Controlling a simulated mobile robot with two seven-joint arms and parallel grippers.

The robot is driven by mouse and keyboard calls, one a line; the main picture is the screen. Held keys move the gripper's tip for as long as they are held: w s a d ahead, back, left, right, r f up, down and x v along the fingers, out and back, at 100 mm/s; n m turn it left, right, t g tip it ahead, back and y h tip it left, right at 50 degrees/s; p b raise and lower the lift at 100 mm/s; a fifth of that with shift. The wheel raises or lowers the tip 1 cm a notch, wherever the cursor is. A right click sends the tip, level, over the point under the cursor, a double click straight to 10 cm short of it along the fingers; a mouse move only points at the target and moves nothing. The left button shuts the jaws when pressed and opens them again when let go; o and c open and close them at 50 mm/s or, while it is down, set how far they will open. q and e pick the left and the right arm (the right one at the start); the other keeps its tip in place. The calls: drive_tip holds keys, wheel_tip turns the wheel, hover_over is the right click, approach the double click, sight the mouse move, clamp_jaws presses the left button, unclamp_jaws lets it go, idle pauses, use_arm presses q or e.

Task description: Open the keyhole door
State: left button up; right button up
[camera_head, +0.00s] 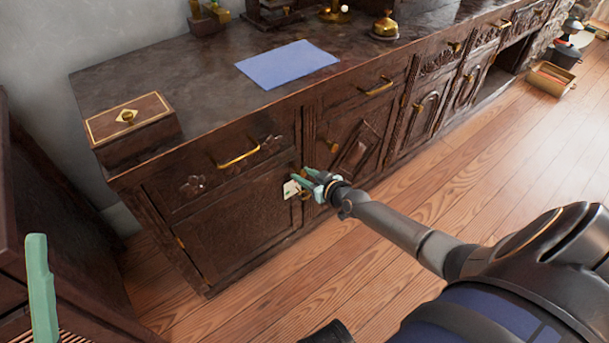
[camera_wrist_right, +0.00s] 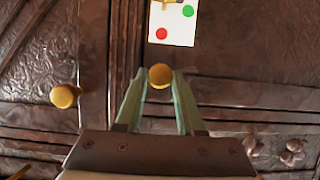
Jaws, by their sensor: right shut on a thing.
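The keyhole door (camera_head: 235,232) is the dark carved wooden door at the lower left of the cabinet, and it looks closed. A white card (camera_head: 292,189) with a red and a green dot sits by its right edge; it also shows in the wrist view (camera_wrist_right: 173,22), with a brass piece at its top that is partly cut off. My right gripper (camera_head: 311,179) is at the door's right edge. In the wrist view its green fingers are shut on a round brass knob (camera_wrist_right: 160,75). One green finger of my left gripper (camera_head: 40,290) shows at the lower left; its opening is hidden.
A second brass knob (camera_wrist_right: 64,96) is left of my fingers in the wrist view. A drawer with a brass handle (camera_head: 239,159) lies above the door. A wooden box (camera_head: 132,126) and blue sheet (camera_head: 286,64) rest on the top. Wooden floor (camera_head: 300,285) in front is clear.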

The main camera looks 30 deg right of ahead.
clamp_jaws()
idle(0.8)
